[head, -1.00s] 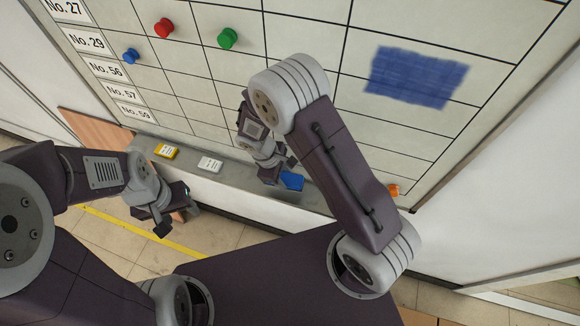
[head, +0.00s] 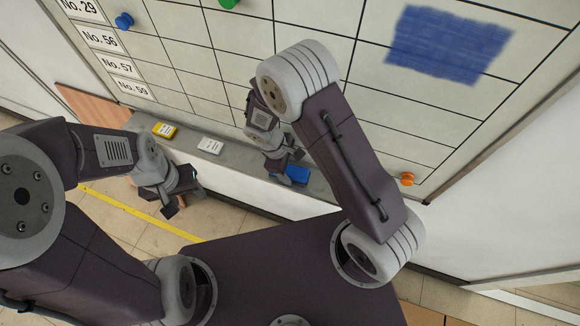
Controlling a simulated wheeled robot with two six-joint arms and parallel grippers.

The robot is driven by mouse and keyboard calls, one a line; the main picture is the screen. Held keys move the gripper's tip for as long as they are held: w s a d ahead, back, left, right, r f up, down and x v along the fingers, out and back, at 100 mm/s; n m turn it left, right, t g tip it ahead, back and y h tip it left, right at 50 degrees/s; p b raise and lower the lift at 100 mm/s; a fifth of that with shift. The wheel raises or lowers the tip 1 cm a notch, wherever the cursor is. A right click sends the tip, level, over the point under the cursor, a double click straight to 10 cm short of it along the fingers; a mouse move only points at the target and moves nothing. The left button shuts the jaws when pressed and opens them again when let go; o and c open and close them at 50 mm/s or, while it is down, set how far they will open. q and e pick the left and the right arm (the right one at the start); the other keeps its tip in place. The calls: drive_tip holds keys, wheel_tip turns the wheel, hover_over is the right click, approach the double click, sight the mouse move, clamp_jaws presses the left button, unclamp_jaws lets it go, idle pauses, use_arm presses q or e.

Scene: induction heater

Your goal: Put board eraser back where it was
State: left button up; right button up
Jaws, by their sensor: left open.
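A blue board eraser (head: 297,174) is at or just above the right part of the grey ledge (head: 240,160) under the whiteboard. My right gripper (head: 287,170) is at the eraser's left side and partly covers it. Whether its fingers are closed on the eraser or only beside it cannot be told. My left gripper (head: 183,203) is open and empty, in front of the ledge over the floor.
A yellow block (head: 164,130) and a white block (head: 210,145) lie on the ledge to the left. The whiteboard (head: 330,90) has a blue scribble (head: 450,45) and magnets, including an orange one (head: 407,179). The ledge between the white block and my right gripper is clear.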

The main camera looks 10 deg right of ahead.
drive_tip(key=shift+s, duration=0.1)
drive_tip(key=shift+f+b, duration=0.25)
drive_tip(key=shift+b, duration=0.1)
drive_tip(key=b+v, duration=0.1)
drive_tip(key=v, duration=0.7)
drive_tip(key=shift+s+r, duration=0.2)
drive_tip(key=shift+r, duration=0.45)
drive_tip(key=s+d+m+t+y+b, duration=0.1)
drive_tip(key=s+d+m+y+b, duration=0.1)
drive_tip(key=s+d+m, duration=0.6)
drive_tip(key=d+m+y, duration=0.1)
drive_tip(key=d+m, duration=0.1)
drive_tip(key=m, duration=0.2)
drive_tip(key=shift+b, duration=0.4)
drive_tip(key=shift+w+a+f, duration=0.1)
drive_tip(key=shift+f, duration=0.05)
